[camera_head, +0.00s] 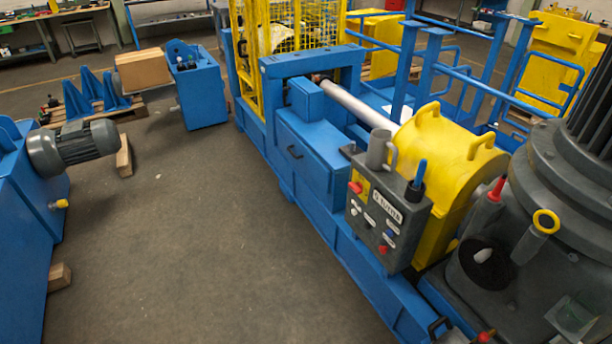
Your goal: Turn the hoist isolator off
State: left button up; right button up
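No part is clearly labelled as the hoist isolator at this size. A grey control box (412,231) is mounted on the side of the blue machine frame, right of the middle. Its sloped face carries a white label that is too small to read for sure. A red switch on a yellow plate (356,187) sits at its upper left; its setting cannot be told. White, blue and red buttons sit lower on the face. A blue-handled part (419,174) stands on top of the box. Neither of my grippers shows in the view.
A yellow guard (455,150) stands behind the box, and a large grey machine (545,240) stands close on the right. Blue railings (480,80) run behind. A grey motor (75,145) juts from a blue machine at left. The floor (190,240) between is clear.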

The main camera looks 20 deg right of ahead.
aim_at(358, 189)
jog(key=i+j+u, duration=0.3)
jog(key=i, duration=0.4)
jog(key=i+u, duration=0.35)
jog(key=i, duration=0.35)
jog(key=i+z, duration=0.35)
jog(key=i+j+z, duration=0.55)
jog(key=i+z, duration=0.2)
jog(key=i+j+z, duration=0.2)
jog(key=z, duration=0.2)
jog(key=i+j+z, duration=0.15)
jog(key=z, duration=0.2)
jog(key=i+j+z, duration=0.1)
jog(key=j+z, duration=0.3)
jog(key=i+j+z, duration=0.35)
jog(key=i+z, duration=0.15)
jog(key=i, duration=0.1)
